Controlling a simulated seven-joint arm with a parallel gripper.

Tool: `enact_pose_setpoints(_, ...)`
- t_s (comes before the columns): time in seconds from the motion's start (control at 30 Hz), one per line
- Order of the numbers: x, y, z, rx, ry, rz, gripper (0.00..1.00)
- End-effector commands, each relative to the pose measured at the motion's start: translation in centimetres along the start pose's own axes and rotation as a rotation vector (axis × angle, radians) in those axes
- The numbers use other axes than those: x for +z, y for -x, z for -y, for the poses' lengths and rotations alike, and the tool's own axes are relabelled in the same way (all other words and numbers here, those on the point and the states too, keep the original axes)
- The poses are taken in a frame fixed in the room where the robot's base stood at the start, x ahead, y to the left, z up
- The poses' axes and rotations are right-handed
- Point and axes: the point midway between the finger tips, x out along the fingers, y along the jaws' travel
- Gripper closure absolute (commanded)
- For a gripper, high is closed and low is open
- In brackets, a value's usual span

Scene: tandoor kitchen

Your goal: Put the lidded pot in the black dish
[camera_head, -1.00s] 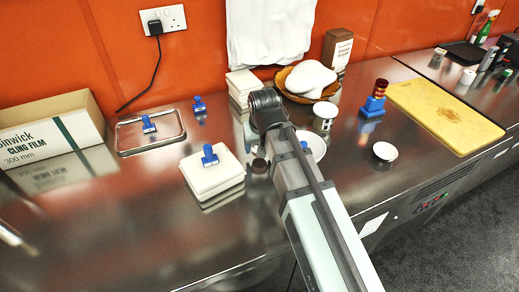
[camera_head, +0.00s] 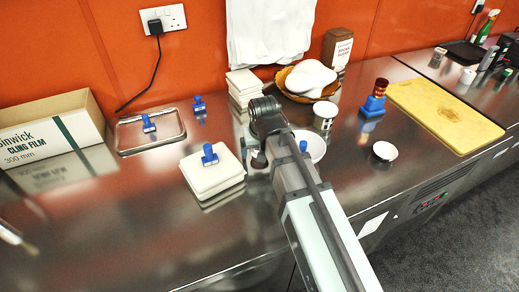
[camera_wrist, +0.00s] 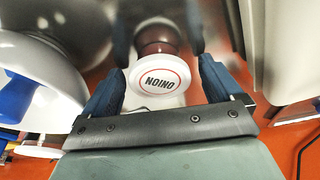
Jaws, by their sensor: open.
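In the head view my arm hides most of the gripper, and a small part of what seems to be the pot (camera_head: 258,160) shows beside the arm. I cannot make out a clearly black dish; a small round dish (camera_head: 384,151) with a pale inside and a darker outside stands to the right on the steel counter.
A white stack with a blue clip (camera_head: 212,175) is close left of the gripper. A white bowl (camera_head: 314,148) with a blue item is close on the right. A metal cup (camera_head: 325,113), blue stand (camera_head: 372,107) and yellow board (camera_head: 445,115) lie beyond.

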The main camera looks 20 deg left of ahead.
Motion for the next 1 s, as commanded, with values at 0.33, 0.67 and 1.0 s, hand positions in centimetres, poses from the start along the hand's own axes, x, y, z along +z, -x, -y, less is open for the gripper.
enact_pose_setpoints(0.33,-0.1,1.1,0.0,0.0,0.0,0.0,0.07)
enact_pose_setpoints(0.67,-0.1,5.5,0.0,0.0,0.0,-0.002,0.07)
enact_pose_setpoints(1.0,-0.1,9.9,0.0,0.0,0.0,-0.002,0.07)
